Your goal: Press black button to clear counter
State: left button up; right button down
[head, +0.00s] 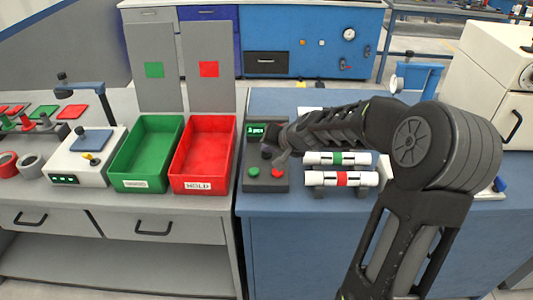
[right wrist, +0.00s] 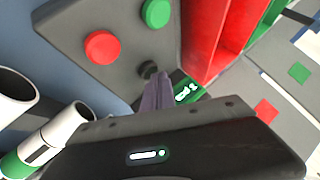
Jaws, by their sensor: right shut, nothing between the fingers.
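A dark control box (head: 262,186) stands on the blue counter (head: 290,240). It has a lit green display (head: 254,129), a green button (head: 253,171) and a red button (head: 277,173). The black button (head: 266,152) is partly hidden by my right gripper (head: 281,158) in the head view. In the right wrist view, my right gripper (right wrist: 157,80) is shut and empty, its tips right at the black button (right wrist: 148,69). I cannot tell if they touch or press it. The red button (right wrist: 102,47) and green button (right wrist: 156,12) are clear of the fingers. My left gripper is not in view.
White pipes with a green band (head: 337,158) and a red band (head: 342,179) lie right of the box, near my right arm. A red bin (head: 204,185) and a green bin (head: 144,184) stand left of it. A white scale (head: 84,167) stands further left.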

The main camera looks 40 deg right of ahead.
aim_at(268, 155)
jog(key=shift+f, duration=0.15)
dwell(0.3)
jog(key=shift+r+p, duration=0.6)
jog(key=shift+r, duration=0.3)
notch_tip(268, 155, up, 5)
jog(key=p, duration=0.4)
dwell(0.7)
